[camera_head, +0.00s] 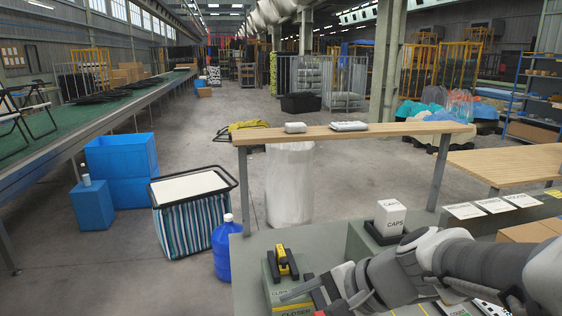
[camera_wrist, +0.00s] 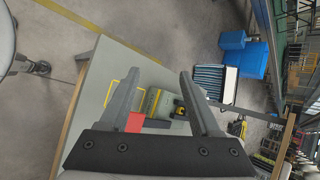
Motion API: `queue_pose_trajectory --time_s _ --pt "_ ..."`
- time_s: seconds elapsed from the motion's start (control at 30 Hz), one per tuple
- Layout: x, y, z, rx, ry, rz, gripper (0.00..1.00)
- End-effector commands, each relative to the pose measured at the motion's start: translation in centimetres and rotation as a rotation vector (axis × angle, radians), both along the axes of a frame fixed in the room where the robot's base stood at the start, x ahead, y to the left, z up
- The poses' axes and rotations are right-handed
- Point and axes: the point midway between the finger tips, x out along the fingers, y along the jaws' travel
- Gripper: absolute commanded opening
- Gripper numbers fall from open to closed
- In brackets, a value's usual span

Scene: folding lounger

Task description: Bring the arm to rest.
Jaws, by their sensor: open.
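My arm (camera_head: 440,258) reaches in from the right over the grey worktop in the head view, bent and roughly level. My gripper (camera_head: 297,292) is at its left end, low over the worktop near the green box marked CLIPS and CLOSER. In the wrist view my gripper (camera_wrist: 159,73) has its two grey fingers spread apart with nothing between the tips. A yellow and black tool (camera_head: 283,264) sits just beyond the gripper. It also shows in the wrist view (camera_wrist: 180,108), beside the right finger. Whether the gripper touches anything below cannot be told.
A white CAPS box (camera_head: 390,216) stands in a black tray behind my arm. A wooden shelf (camera_head: 350,134) crosses behind the worktop. A blue bottle (camera_head: 221,250) and a striped bin (camera_head: 193,210) stand left of it. A red piece (camera_wrist: 135,122) lies below the fingers.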

Motion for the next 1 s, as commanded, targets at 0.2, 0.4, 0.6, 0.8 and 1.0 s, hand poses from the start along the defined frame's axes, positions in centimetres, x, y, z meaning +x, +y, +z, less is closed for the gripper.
queue_pose_trajectory --time_s 0.2,0.4,0.6,0.8,1.0 --pt "-4.7 -3.3 1.8 -0.398 -0.213 0.32 0.64" --pt "-7.0 -7.5 3.8 -0.754 -0.367 0.543 0.64" --pt "-7.8 -10.2 5.3 -0.958 -0.434 0.647 0.64" --pt "-7.9 -10.8 5.5 -0.998 -0.443 0.667 0.64" --pt "-7.9 -10.8 5.5 -0.995 -0.441 0.666 0.64"
